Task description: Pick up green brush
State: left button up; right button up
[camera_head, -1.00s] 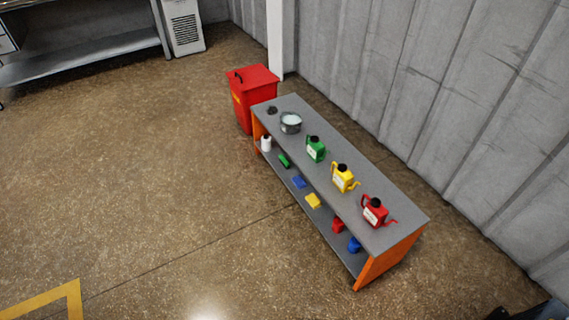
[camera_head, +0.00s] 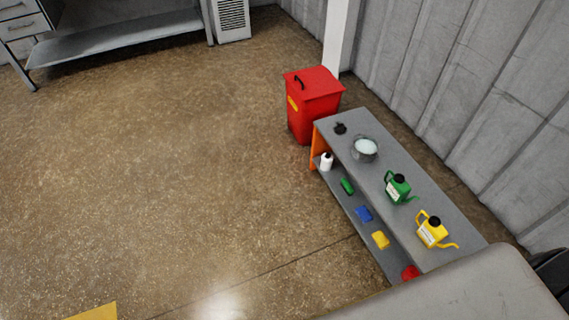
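A small green block-like item, which looks like the green brush (camera_head: 347,186), lies on the lower shelf of the grey and orange bench (camera_head: 374,208). It is between a white bottle (camera_head: 327,161) and a blue item (camera_head: 364,214). It is too small to make out bristles. Neither of my grippers can be made out in the head view. A large grey part, seemingly my own arm, covers the lower right corner and hides the near end of the bench.
On the bench top are a green can (camera_head: 398,187), a yellow can (camera_head: 433,231), a metal bowl (camera_head: 365,149) and a small black item (camera_head: 340,128). Lower are a yellow item (camera_head: 381,240) and a red item (camera_head: 410,272). A red bin (camera_head: 314,104) stands behind.

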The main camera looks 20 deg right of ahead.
aim_at(347, 187)
jog(key=i+j, duration=0.15)
jog(key=i, duration=0.5)
jog(key=i+j+u, duration=0.1)
jog(key=i, duration=0.55)
